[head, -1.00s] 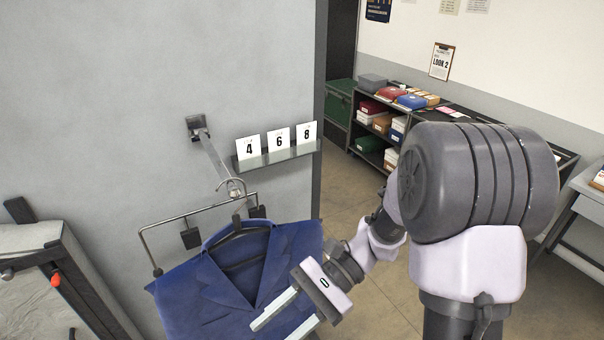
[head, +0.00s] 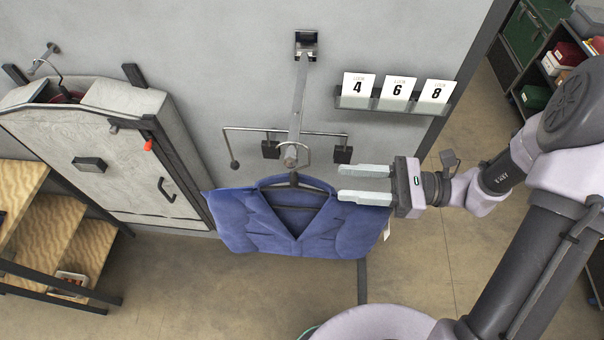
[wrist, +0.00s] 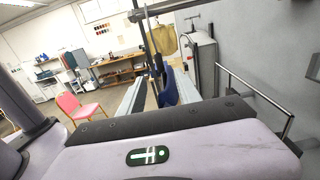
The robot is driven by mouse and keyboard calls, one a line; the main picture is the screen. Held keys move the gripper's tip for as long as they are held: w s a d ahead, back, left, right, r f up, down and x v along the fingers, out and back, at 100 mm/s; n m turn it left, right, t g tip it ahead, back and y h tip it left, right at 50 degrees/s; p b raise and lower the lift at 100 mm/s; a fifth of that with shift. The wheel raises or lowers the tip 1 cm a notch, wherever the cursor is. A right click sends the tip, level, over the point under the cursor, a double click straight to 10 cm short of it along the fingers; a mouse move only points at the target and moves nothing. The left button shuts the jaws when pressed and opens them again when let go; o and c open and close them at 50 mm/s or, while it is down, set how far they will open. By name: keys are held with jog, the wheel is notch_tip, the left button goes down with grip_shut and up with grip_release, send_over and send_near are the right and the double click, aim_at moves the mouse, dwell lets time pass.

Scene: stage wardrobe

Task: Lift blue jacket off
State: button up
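The blue jacket (head: 240,222) hangs on a dark hanger (head: 293,181) below the end of a metal wall arm (head: 299,95), in the middle of the head view. The hanger's hook is at a ring (head: 290,155) there; how it is seated is too small to tell. My gripper (head: 340,182) is open and empty, just right of the hanger's neck, with its fingers pointing left above the jacket's right shoulder. In the wrist view, part of the blue jacket (wrist: 168,86) shows beyond and between the two fingers.
A thin metal bar (head: 228,128) with dark clips crosses behind the hanger. A grey cabinet (head: 110,150) and wooden steps (head: 85,245) stand left. Floor below is clear.

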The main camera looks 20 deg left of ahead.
aim_at(297, 185)
jog(key=x, duration=1)
jog(key=shift+s+a+b, duration=0.2)
jog(key=shift+a+b, duration=0.15)
jog(key=shift+b, duration=0.05)
grip_shut()
dwell(0.6)
dwell(0.4)
jog(key=shift+r+p, duration=1.05)
jog(key=shift+r, duration=0.65)
jog(key=shift+v, duration=4.5)
jog(key=shift+w+f, duration=0.1)
